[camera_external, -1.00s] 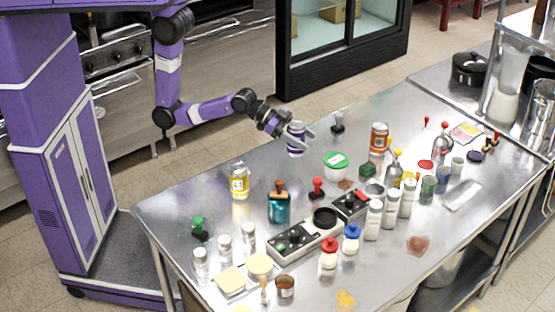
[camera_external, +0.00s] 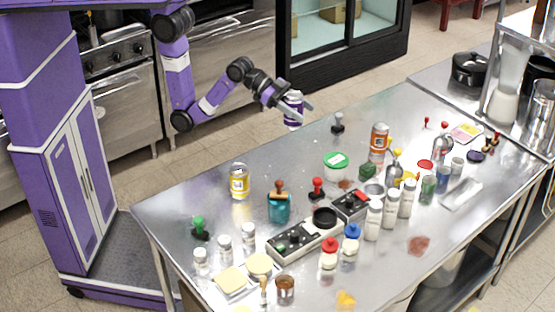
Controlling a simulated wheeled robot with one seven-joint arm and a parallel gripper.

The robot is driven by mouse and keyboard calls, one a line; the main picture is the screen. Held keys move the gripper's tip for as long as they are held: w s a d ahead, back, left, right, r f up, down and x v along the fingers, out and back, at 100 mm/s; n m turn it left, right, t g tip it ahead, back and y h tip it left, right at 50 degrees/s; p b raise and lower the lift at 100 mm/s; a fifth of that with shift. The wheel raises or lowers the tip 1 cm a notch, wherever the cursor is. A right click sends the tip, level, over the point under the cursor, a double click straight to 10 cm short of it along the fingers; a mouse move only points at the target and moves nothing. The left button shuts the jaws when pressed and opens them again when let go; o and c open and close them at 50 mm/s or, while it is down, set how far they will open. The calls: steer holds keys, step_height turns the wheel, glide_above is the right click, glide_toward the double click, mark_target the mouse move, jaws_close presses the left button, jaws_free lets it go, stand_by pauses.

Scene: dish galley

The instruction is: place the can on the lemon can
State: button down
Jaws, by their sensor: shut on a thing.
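My gripper (camera_external: 294,108) is shut on a purple and white can (camera_external: 293,110). It holds the can upright, raised above the back edge of the steel table. The lemon can (camera_external: 239,182), yellow with a silvery top, stands upright on the table to the left and nearer the camera. The held can is clear of the lemon can, to its upper right in the picture. An orange can (camera_external: 379,139) stands farther right on the table. The fingers partly hide the held can.
The steel table (camera_external: 185,205) is crowded. Near the lemon can are a teal stamp-like item (camera_external: 279,205) and a green-knobbed item (camera_external: 200,228). A green-lidded tub (camera_external: 336,165), a control box (camera_external: 303,236) and several white shakers (camera_external: 374,220) stand farther right. Table surface behind the lemon can is clear.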

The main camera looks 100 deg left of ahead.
steer(key=s+d+m+h, duration=0.2)
steer(key=s+d, duration=0.2)
steer(key=d, duration=0.3)
steer(key=n+y, duration=0.2)
glide_above(246, 170)
step_height(246, 170, down, 3)
steer(key=shift+f, duration=2.2)
